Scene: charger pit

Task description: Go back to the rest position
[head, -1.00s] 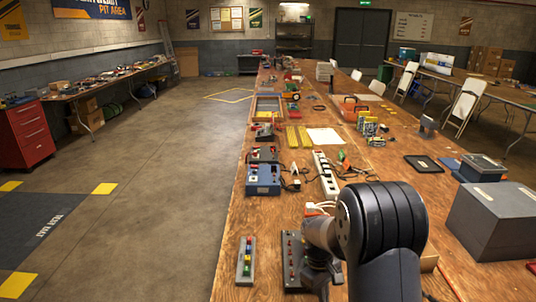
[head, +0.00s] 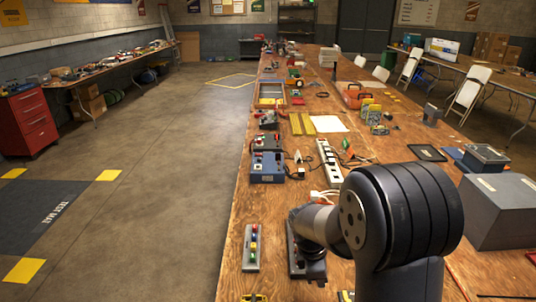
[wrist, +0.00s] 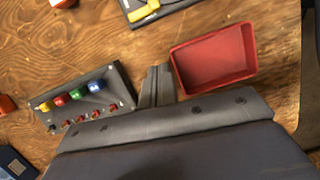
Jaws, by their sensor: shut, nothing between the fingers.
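My gripper (wrist: 157,86) shows in the wrist view as two grey fingers pressed together with nothing between them. It is over the wooden bench, between a grey panel with coloured caps (wrist: 84,98) on its left and an open, empty red tray (wrist: 214,58) on its right. I cannot tell its height above the bench. In the head view my arm bends over the near part of the bench and the fingers cannot be made out.
In the head view, a strip with coloured buttons (head: 252,248) lies left of my arm. A blue power box (head: 267,166) and a white power strip (head: 329,164) lie beyond. A grey case (head: 500,212) stands at right. The floor (head: 180,170) left of the bench is clear.

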